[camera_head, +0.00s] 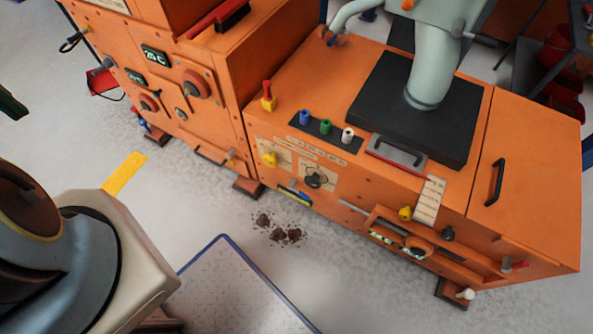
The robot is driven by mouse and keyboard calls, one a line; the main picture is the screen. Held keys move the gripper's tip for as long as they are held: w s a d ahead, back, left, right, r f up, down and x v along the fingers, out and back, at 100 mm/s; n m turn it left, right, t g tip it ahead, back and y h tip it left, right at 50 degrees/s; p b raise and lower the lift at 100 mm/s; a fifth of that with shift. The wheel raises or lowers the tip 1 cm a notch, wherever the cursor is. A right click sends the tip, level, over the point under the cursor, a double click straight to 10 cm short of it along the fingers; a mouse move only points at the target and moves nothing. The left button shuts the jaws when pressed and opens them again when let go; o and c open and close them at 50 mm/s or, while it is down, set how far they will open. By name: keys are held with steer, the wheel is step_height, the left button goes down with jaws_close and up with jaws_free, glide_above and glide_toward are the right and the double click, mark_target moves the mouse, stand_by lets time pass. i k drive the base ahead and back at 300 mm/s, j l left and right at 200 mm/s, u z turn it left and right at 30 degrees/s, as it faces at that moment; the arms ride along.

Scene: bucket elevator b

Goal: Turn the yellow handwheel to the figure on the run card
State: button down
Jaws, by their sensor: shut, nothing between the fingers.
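A small yellow handle or wheel (269,159) sits on a pale marked plate on the front of the low orange cabinet. Another small yellow knob (405,213) sits farther right, beside a pale card (430,200) with lines of print. I cannot tell which is the handwheel. The print is too small to read, so I cannot tell whether this is the run card. My arm (75,245) fills the lower left. My gripper does not show clearly; a dark piece at the left edge cannot be identified.
A dark round knob (314,180) is on the cabinet front. Blue, green and white knobs (325,127) and a red-topped yellow lever (268,97) stand on top. Dark clumps (280,234) lie on the floor near a blue-edged mat (232,285). Grey floor lies between.

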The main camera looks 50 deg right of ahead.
mark_target(269, 161)
steer(key=i+u, duration=0.15)
steer(key=u, duration=0.25)
steer(key=i+l+u, duration=0.1)
steer(key=u, duration=0.3)
steer(key=i+l+u, duration=0.15)
steer(key=u, duration=0.25)
